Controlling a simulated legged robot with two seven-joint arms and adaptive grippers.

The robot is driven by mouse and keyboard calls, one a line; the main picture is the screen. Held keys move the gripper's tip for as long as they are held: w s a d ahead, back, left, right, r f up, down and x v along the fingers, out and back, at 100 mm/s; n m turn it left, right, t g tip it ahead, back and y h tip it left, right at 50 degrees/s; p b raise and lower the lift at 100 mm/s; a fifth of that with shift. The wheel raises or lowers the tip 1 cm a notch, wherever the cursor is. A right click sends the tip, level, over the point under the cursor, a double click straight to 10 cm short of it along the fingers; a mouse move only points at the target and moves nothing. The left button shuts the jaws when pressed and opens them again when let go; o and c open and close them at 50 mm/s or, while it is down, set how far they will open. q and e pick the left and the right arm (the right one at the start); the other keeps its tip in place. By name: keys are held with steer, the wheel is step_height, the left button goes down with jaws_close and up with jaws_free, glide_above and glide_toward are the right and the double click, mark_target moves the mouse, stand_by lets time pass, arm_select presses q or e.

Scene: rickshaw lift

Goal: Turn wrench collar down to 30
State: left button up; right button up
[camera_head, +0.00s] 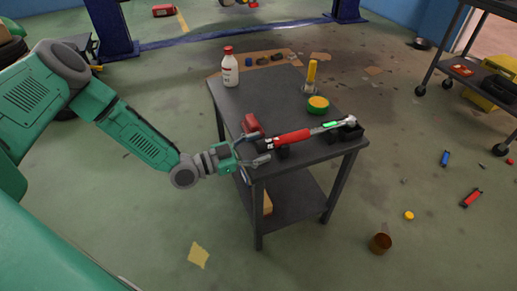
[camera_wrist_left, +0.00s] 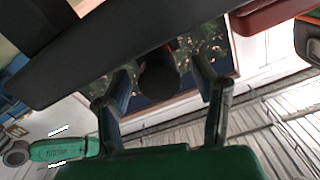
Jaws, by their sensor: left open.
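The torque wrench (camera_head: 292,138) lies along the near edge of a dark cart top (camera_head: 245,103), with a red handle, a small green display and a silver head at the right. Black supports hold it. My left gripper (camera_head: 262,150) is at the wrench's left, handle end. In the left wrist view its two dark fingers (camera_wrist_left: 163,100) stand apart, with a dark round end (camera_wrist_left: 158,80) between them, apparently the handle's end; contact cannot be told. The collar's scale is too small to read. My right gripper is not in view.
A red object (camera_head: 251,123) sits just behind the handle end. A white bottle (camera_head: 230,68), a yellow-handled tool (camera_head: 311,76) and a green-yellow round container (camera_head: 318,105) stand farther back on the cart. The cart top's left middle is clear. Small items litter the floor at right.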

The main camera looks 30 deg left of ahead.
arm_select(q)
steer(key=c, duration=1.2)
steer(key=shift+o, duration=0.3)
steer(key=shift+d+n, duration=0.1)
steer(key=shift+n, duration=0.3)
steer(key=n, duration=0.5)
steer(key=shift+n, duration=0.3)
steer(key=n, duration=0.5)
steer(key=shift+w+b, duration=0.1)
steer(key=shift+b, duration=0.25)
steer(key=shift+n, duration=0.3)
